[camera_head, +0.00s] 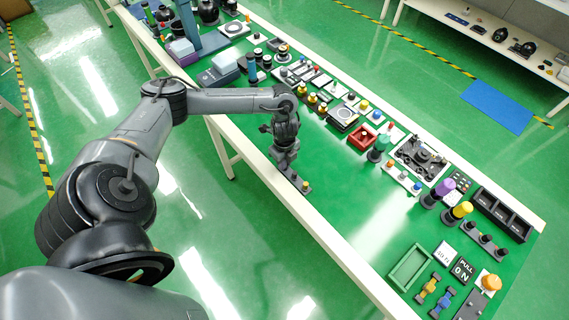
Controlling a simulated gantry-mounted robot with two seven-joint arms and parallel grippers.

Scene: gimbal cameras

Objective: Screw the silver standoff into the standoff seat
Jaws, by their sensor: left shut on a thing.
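My left gripper (284,163) points down near the front edge of the green table. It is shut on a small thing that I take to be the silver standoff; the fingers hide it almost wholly. My right gripper is not in view.
Behind the gripper, the green table (338,185) carries a row of small parts, a red tray (362,137) and a black fixture (420,158). A green tray (409,268) and a black bin (502,214) stand at the right. The table's middle front is clear.

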